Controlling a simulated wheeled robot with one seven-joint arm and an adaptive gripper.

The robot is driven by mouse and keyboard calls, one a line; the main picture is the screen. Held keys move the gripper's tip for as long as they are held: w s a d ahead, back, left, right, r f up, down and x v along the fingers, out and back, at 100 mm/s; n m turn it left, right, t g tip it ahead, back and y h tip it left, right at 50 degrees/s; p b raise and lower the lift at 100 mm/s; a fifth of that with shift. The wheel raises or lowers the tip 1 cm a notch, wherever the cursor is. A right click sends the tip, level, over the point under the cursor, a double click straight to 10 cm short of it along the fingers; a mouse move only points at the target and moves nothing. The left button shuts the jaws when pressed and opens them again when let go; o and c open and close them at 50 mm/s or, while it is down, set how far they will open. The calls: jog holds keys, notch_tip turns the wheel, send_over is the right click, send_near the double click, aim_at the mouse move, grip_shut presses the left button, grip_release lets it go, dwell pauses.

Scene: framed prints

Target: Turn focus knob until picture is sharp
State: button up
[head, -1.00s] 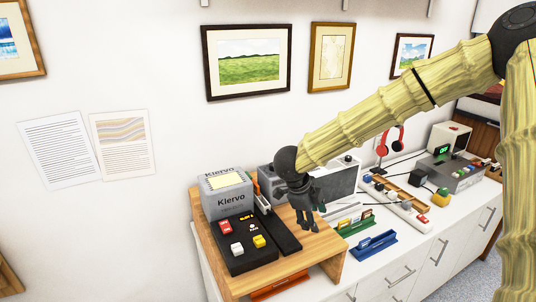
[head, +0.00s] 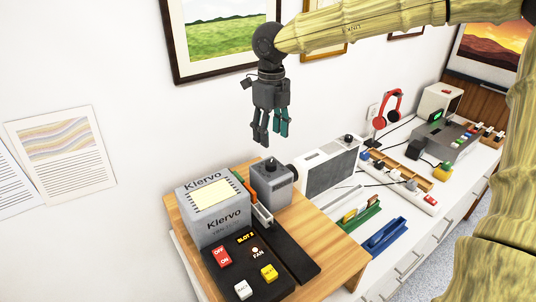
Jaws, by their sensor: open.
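A grey Klervo projector (head: 212,212) stands on a raised wooden shelf, with a black control panel (head: 250,263) in front. Behind it to the right is a small grey housing (head: 272,190) with a black knob (head: 271,165) on top and a dark lens-like part (head: 293,172) at its right side. Which part is the focus knob carries no readable label. My gripper (head: 271,139) points down, open and empty, above and apart from the top knob. A sunset picture (head: 492,58) shows at the upper right, partly cut off; its sharpness is hard to judge.
A white-and-grey speaker-like box (head: 330,170) with its own black knob stands right of the housing.

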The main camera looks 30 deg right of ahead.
aim_at(270, 162)
notch_tip(270, 162, down, 9)
jog(key=shift+f+p, duration=0.2)
jog(key=shift+p, duration=0.75)
jog(key=c, duration=1)
jog(key=shift+r+p, duration=0.2)
jog(key=shift+p, duration=0.2)
jog(key=shift+p, duration=0.4)
jog(key=shift+n+p, duration=0.6)
jog(key=shift+p, duration=0.1)
jog(key=shift+f+p, duration=0.15)
jog(key=shift+p, duration=0.15)
